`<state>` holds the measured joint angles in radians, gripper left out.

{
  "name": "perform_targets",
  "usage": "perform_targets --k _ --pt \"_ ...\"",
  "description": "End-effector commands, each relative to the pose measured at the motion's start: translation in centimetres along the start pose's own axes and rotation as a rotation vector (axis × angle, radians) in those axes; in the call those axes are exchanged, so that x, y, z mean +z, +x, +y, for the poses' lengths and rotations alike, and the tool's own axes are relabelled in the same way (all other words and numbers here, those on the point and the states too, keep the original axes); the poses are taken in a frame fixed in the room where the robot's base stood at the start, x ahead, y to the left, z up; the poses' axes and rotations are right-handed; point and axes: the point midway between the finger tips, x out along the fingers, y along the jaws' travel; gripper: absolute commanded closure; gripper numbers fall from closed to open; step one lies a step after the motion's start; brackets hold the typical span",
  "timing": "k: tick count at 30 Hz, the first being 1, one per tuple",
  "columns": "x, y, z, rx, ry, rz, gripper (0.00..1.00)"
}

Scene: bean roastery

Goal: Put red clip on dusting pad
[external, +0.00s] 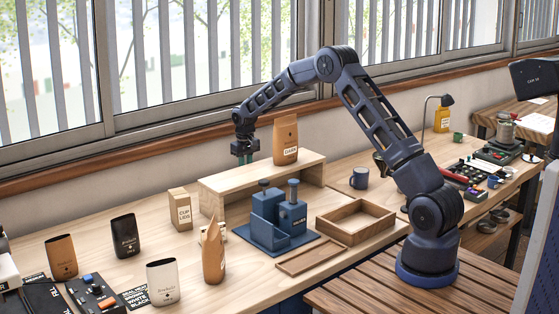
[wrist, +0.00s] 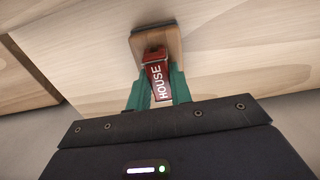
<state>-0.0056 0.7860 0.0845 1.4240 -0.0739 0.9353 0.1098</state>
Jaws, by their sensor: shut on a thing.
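My gripper (wrist: 158,88) is shut on a red clip (wrist: 159,82) with white "HOUSE" lettering, held between its green fingers in the wrist view. A small brown wooden block with a dark edge, perhaps the dusting pad (wrist: 171,42), lies just beyond the fingertips. The clip's far end overlaps this block in the picture; I cannot tell whether they touch. In the external view my gripper (external: 243,154) is at the left end of the raised wooden shelf (external: 225,181). The clip and block are too small or hidden to make out there.
A brown coffee bag (external: 285,140) stands on the shelf, right of my gripper. Below are a "CUP LIDS" box (external: 181,209), a blue tamping station (external: 268,220), an open wooden tray (external: 355,222) and several bags. A dark mug (external: 359,178) stands further right.

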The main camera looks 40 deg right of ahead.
Motion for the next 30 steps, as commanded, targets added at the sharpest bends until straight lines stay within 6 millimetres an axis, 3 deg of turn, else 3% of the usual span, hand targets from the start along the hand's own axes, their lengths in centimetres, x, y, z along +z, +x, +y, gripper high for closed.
perform_targets --k 11,12,15,25,30 --pt "0.0 0.3 0.0 0.0 0.0 0.0 1.0" --pt "0.0 0.2 0.0 0.0 0.0 0.001 0.71" --pt "0.0 0.2 0.0 0.0 0.0 0.001 0.57" --pt "0.0 -0.1 0.0 0.0 0.0 0.002 0.57" --pt "-0.1 -2.1 0.0 0.001 0.0 0.004 0.57"
